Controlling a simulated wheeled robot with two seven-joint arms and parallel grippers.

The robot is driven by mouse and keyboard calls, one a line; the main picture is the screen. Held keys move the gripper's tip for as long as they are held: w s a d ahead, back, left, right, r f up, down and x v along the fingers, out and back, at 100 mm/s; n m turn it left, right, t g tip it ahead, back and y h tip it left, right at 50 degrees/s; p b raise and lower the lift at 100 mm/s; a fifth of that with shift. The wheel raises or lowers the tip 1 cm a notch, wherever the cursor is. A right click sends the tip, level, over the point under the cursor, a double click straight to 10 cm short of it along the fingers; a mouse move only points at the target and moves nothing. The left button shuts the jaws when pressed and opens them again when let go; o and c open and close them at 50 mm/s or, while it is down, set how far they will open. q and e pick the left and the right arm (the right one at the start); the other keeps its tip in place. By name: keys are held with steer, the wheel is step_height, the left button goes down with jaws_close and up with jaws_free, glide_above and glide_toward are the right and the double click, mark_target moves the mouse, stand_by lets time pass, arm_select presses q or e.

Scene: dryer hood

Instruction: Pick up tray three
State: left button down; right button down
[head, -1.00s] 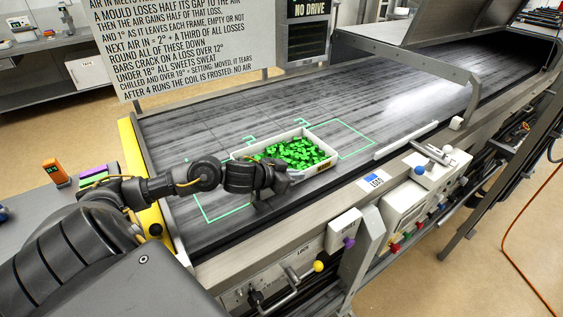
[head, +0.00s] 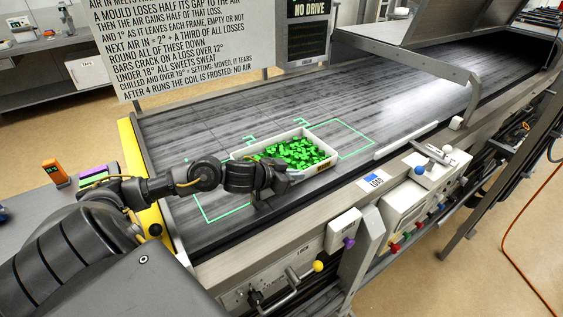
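A white tray (head: 322,165) full of small green pieces (head: 290,152) sits on the dark belt, inside or across green outlined marks. I cannot read a number on it. My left gripper (head: 287,179) is at the tray's near left side, close to its front wall. Its fingers are mostly hidden by my own wrist and by the tray edge, so I cannot tell whether they are open or touching the tray. My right gripper does not show.
The dark belt (head: 390,85) runs back to the right under a raised hood (head: 440,30). A sign board (head: 185,40) stands behind it. A control panel (head: 405,205) with knobs and a yellow-knobbed lever (head: 317,266) lie along the front. The belt right of the tray is clear.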

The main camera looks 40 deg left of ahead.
arm_select(q)
steer(key=shift+w+r, duration=0.15)
steer(key=shift+r, duration=0.45)
step_height(320, 180, up, 9)
steer(key=p, duration=0.1)
steer(key=shift+r+p, duration=0.1)
steer(key=shift+p, duration=0.25)
stand_by(0.6)
steer(key=shift+r+p, duration=0.9)
steer(key=shift+p, duration=0.25)
